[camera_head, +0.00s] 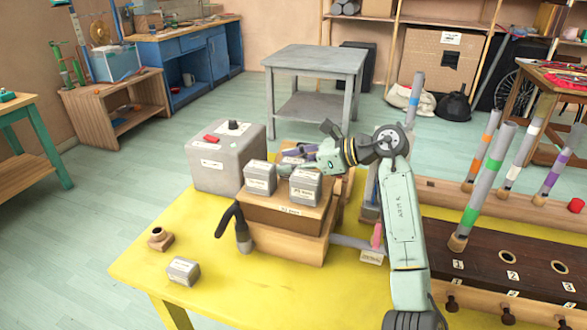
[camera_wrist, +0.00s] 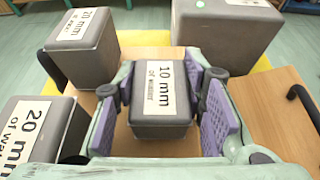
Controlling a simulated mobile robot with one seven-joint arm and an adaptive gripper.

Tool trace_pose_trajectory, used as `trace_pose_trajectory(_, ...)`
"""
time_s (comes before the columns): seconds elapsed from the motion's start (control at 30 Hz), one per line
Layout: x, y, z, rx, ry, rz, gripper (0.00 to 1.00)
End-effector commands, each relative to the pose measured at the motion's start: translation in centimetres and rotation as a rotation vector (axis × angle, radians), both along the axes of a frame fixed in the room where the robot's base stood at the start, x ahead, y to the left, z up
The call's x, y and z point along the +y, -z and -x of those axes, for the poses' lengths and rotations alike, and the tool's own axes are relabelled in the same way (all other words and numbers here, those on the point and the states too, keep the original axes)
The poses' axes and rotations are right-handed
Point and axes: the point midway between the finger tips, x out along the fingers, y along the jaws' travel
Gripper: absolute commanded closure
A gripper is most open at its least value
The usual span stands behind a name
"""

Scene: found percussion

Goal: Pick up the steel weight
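Three small grey metallic blocks with white labels are in the wrist view. The one marked "10 mm of water" (camera_wrist: 162,118) stands on the wooden box top between my gripper's fingers (camera_wrist: 162,90). The fingers are spread on either side of it, with narrow gaps visible. Two blocks marked "20 mm" stand to the left, one at the upper left (camera_wrist: 85,55) and one at the lower left (camera_wrist: 62,135). In the head view they are the blocks (camera_head: 260,180) and (camera_head: 304,189) in front of my gripper (camera_head: 298,153). None is marked as steel.
A big grey box (camera_head: 215,168) stands close beside the wooden box (camera_head: 285,243). A black curved handle (camera_head: 233,225) sticks up at its front. Another small grey block (camera_head: 183,271) lies on the yellow table (camera_head: 215,300). Tubes with coloured bands (camera_head: 482,180) stand at right.

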Motion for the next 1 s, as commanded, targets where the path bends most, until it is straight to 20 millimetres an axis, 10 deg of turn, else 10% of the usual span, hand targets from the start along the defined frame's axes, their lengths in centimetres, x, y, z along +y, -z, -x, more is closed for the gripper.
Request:
trace_pose_trajectory(0.43,0.0,0.0,0.0,0.000,0.000,0.000,1.00)
trace_pose_trajectory(1.0,-0.1,-2.9,0.0,-0.005,0.001,0.002,1.00)
